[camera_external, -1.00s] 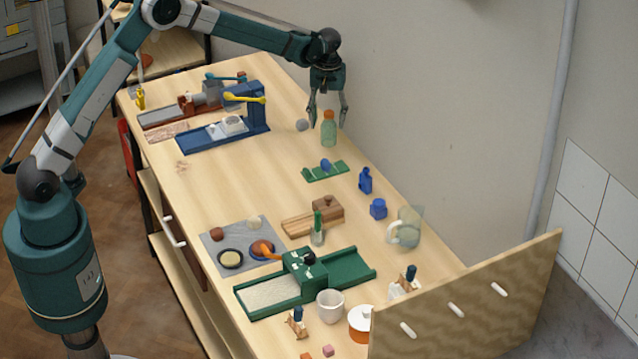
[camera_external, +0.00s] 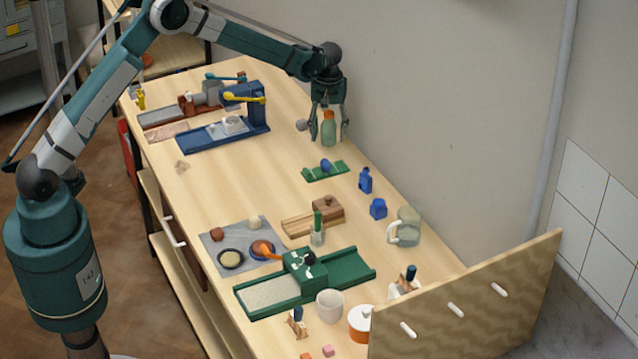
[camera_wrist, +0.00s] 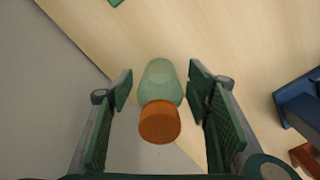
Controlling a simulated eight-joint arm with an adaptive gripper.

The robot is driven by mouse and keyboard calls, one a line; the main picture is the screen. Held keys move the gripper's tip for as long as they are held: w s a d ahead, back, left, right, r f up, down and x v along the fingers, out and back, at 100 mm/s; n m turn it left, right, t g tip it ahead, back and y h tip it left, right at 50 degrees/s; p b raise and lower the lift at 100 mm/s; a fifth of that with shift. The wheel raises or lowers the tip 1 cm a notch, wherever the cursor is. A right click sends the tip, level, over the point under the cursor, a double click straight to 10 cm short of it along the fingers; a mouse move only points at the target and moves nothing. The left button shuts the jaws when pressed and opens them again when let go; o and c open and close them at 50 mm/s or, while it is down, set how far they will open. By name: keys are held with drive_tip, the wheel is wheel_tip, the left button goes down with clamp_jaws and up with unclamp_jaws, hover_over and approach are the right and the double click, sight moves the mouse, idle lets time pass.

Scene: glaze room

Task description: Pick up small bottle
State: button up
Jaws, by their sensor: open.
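The small bottle (camera_external: 328,131) is pale green with an orange cap and stands upright on the table near the back wall. My gripper (camera_external: 329,137) is lowered over it, with its fingers reaching down on either side of the bottle. In the wrist view, the bottle (camera_wrist: 161,85) lies between the two green finger pads of my gripper (camera_wrist: 160,95), its orange cap towards the camera. The gripper is open, and a gap shows on each side of the bottle.
A grey ball (camera_external: 302,125) lies just left of the bottle. A green holder with a blue piece (camera_external: 325,170) lies in front, and a blue bottle (camera_external: 365,180) is beyond it. A blue press (camera_external: 225,130) stands to the left. The wall is close behind.

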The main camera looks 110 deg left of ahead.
sight(327, 112)
drive_tip(key=shift+c, duration=0.6)
drive_tip(key=c, duration=0.9)
drive_tip(key=shift+r, duration=0.1)
drive_tip(key=shift+s+d+r, duration=0.15)
drive_tip(key=shift+r, duration=0.2)
wheel_tip(327, 112, up, 6)
drive_tip(key=shift+r, duration=0.1)
drive_tip(key=s+d+b, duration=0.1)
drive_tip(key=s+d, duration=1.2)
drive_tip(key=d, duration=0.1)
drive_tip(key=shift+s+b, duration=0.3)
drive_tip(key=shift+s, duration=0.1)
